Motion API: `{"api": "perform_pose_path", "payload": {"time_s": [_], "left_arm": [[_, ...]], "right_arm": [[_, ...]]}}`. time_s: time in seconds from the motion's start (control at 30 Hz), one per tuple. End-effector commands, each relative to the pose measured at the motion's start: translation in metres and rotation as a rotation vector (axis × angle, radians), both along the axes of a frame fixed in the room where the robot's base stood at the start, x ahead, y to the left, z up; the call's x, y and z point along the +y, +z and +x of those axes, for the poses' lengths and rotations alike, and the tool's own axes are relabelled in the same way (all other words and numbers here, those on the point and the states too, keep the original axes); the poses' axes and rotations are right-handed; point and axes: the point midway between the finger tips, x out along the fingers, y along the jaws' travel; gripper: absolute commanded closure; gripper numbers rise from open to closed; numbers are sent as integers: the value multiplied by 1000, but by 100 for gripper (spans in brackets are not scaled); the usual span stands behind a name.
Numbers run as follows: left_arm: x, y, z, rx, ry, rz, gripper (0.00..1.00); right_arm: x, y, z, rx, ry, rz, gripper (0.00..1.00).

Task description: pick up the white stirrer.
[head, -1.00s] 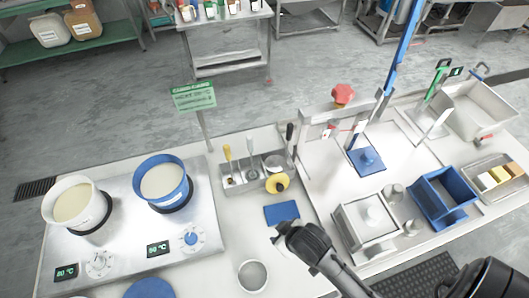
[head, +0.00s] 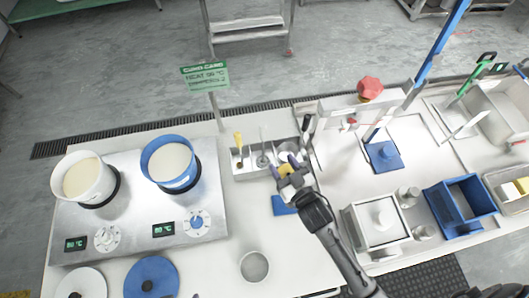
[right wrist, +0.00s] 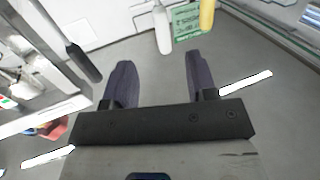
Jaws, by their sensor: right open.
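The white stirrer (head: 262,133) stands upright in the metal holder (head: 240,176), between the yellow stirrer (head: 238,140) and the black-handled one (head: 306,124). Its white handle also shows at the top of the right wrist view (right wrist: 162,28), beyond the fingertips and a little right of the middle. My right gripper (head: 284,166) is open, with nothing between its purple fingers. It is at the right front of the holder, apart from the white stirrer. The stirrer's lower end is hard to make out. My left gripper is not in view.
The yellow handle (right wrist: 207,14) is close right of the white one. A black handle (right wrist: 80,62) is at the left. A blue pot (head: 170,163) and a white pot (head: 88,180) stand on the hotplate left of the holder. A green card sign (head: 205,77) rises behind.

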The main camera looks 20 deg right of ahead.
Motion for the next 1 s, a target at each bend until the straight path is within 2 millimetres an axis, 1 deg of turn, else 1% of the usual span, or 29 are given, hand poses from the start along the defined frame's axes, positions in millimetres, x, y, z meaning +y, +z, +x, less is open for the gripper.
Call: {"api": "perform_pose_path", "payload": {"time_s": [0.2, 0.4, 0.53, 0.73, 1.0], "left_arm": [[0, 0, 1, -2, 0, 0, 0], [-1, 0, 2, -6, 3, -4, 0], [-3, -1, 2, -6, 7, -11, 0], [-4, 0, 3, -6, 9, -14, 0], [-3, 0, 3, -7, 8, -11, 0]], "right_arm": [[5, 1, 37, 1, 0, 12, 48], [9, 1, 66, 2, 0, 13, 48], [10, 1, 77, 4, -1, 13, 48], [11, 1, 85, 4, -1, 12, 48], [17, 5, 118, 3, -2, 12, 48]]}}
